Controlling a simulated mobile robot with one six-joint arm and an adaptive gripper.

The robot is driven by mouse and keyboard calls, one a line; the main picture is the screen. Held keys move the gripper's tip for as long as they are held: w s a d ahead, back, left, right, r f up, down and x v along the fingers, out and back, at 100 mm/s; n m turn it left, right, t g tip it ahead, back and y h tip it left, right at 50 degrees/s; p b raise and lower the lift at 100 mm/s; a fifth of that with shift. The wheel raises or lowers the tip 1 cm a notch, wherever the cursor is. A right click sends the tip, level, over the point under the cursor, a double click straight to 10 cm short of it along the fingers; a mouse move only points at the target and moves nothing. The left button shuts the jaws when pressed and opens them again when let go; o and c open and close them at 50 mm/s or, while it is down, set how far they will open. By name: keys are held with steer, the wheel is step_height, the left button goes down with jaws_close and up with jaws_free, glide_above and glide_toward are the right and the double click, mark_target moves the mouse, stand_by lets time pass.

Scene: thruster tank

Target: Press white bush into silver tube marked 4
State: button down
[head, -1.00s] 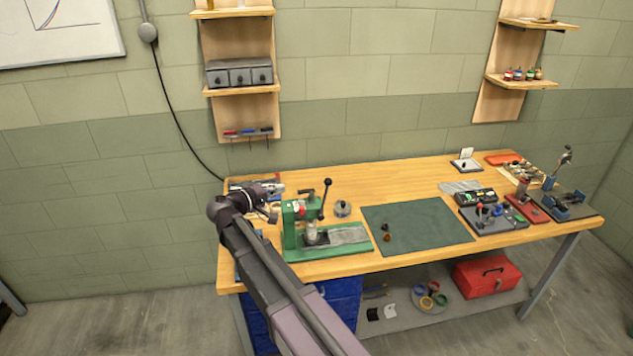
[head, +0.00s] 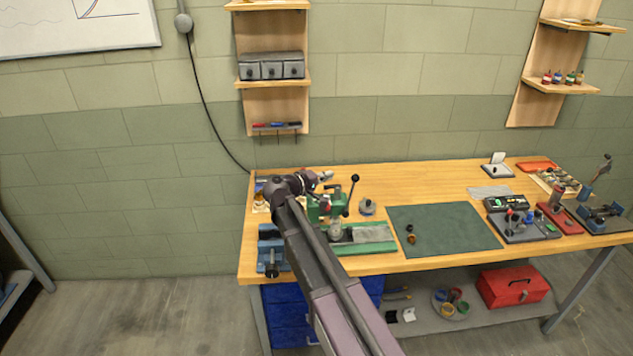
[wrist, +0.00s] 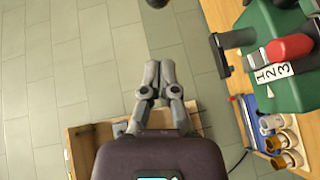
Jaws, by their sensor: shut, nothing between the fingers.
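My gripper (wrist: 157,72) is shut and empty, with its fingers together over the floor in the wrist view. In the head view my gripper (head: 326,177) shows beside the top of the green press (head: 338,207), and my arm covers part of the press. The press also fills the upper right of the wrist view (wrist: 288,85), apart from my fingers. A silver cylinder (head: 335,230) stands at the press. Several small silver and brass-coloured cylinders (wrist: 283,141) lie at lower right in the wrist view. I cannot make out a white bush or a tube marked 4.
A blue vise (head: 271,245) is at the bench's left front. A dark green mat (head: 455,225) holds two small dark and brown pieces. Fixtures and tools (head: 520,225) crowd the bench's right end. The press lever (head: 350,195) stands up with a black knob.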

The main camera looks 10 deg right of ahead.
glide_above(350, 196)
steer(key=a, duration=0.2)
steer(key=shift+a+f+b, duration=0.2)
steer(key=shift+f+b, duration=0.2)
steer(key=shift+f, duration=0.1)
steer(key=shift+a+r+p, duration=0.1)
steer(key=shift+p, duration=0.2)
